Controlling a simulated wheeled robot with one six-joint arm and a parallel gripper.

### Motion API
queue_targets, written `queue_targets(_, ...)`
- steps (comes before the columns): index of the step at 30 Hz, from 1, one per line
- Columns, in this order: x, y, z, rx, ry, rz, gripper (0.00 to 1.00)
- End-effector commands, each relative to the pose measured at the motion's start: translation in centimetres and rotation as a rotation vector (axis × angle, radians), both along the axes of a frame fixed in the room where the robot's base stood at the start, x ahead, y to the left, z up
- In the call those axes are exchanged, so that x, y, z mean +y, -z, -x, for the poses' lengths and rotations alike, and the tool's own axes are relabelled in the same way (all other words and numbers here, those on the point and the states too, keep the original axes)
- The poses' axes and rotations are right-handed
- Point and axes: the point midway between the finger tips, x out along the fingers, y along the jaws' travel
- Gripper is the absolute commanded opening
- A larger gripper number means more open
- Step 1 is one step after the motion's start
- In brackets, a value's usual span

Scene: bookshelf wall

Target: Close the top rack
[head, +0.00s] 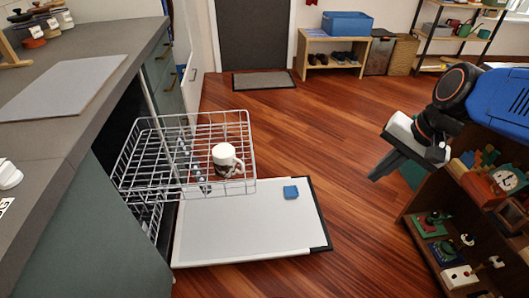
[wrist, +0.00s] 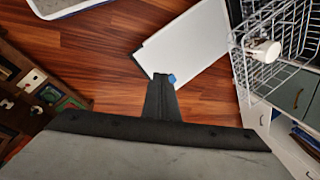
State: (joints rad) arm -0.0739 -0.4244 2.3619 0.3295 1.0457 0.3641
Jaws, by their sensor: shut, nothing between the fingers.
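The top rack (head: 144,155), a white wire basket, is pulled out of the dishwasher under the counter at the left of the head view. It also shows at the upper right of the wrist view (wrist: 241,67). A white and dark mug (head: 223,155) stands in the rack near its outer side. The dishwasher door (head: 225,225) lies folded down below the rack, with a blue block (head: 291,192) on it. My gripper (head: 376,178) is shut and empty, to the right of the rack and well apart from it. It also shows in the wrist view (wrist: 160,78).
A grey counter (head: 55,125) runs above the dishwasher. A wooden shelf (head: 420,205) with small items stands at the right, close by my arm. Wooden floor (head: 290,120) between rack and shelf is clear. A bench with a blue bin (head: 347,24) is at the back.

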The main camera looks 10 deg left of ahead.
Motion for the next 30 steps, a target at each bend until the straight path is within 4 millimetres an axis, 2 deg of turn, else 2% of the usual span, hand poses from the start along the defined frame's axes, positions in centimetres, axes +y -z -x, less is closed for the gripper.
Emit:
queue_targets(11, 7.5, 1.1, -7.4, 0.293, 0.259, -0.217, 0.00)
queue_targets(21, 14.5, 3.4, -14.1, 0.588, 0.495, -0.360, 0.00)
queue_targets(27, 17.8, 4.9, -17.1, 0.732, 0.608, -0.413, 0.00)
queue_targets(30, 18.8, 5.3, -17.9, 0.774, 0.642, -0.425, 0.00)
